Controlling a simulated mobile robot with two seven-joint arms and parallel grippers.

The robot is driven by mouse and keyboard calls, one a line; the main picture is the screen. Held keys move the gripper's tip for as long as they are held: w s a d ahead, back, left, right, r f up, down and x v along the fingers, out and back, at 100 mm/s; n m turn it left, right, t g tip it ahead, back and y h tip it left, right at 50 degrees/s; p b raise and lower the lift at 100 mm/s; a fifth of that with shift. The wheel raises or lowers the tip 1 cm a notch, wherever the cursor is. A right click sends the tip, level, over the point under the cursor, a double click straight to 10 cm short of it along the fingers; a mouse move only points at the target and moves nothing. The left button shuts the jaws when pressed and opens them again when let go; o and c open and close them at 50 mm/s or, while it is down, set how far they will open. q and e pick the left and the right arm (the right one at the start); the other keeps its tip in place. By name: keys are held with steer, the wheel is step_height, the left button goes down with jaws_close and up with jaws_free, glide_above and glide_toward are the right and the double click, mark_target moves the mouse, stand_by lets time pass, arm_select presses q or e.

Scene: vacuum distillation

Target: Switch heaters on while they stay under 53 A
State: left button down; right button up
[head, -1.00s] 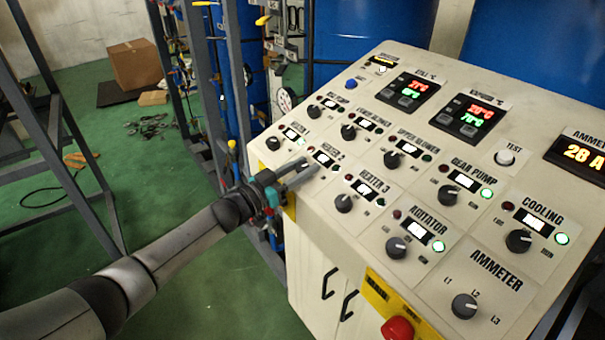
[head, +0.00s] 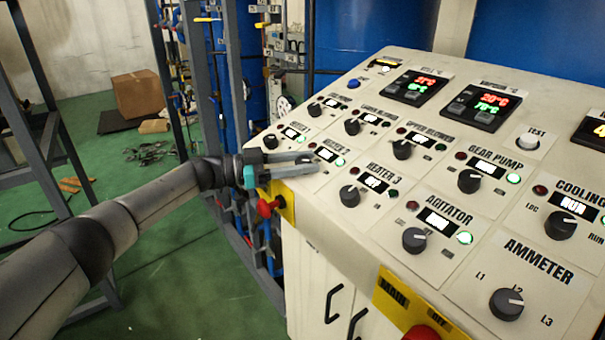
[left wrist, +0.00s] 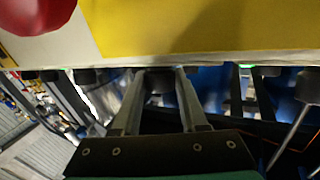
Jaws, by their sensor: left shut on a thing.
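The sloped control panel has the Heater 1 knob (head: 271,141), the Heater 3 knob (head: 349,196) and a Heater 2 label (head: 333,147). My left gripper (head: 312,166) reaches in from the left with its fingers at the Heater 2 knob, which they largely hide. In the left wrist view the gripper (left wrist: 160,88) is shut on a dark knob (left wrist: 160,80). The Heater 3 display (head: 374,184) seems to read OFF. The ammeter display (head: 597,130) is cut off at the right edge; its first digit looks like 4. My right gripper is not in view.
The agitator knob (head: 414,240), gear pump knob (head: 470,181) and ammeter selector (head: 506,304) lie farther right. A red knob (head: 266,208) is on the panel's left side, below my gripper. A red button (head: 421,333) shows at the bottom edge.

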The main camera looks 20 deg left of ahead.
arm_select(q)
steer(key=shift+m+g, duration=0.3)
steer(key=shift+c, duration=2.2)
jaws_free()
steer(key=shift+d, duration=0.1)
steer(key=b+v, duration=0.2)
steer(key=v, duration=1.3)
steer(key=shift+f+b, duration=0.15)
steer(key=shift+b, duration=0.15)
steer(key=shift+a, duration=0.3)
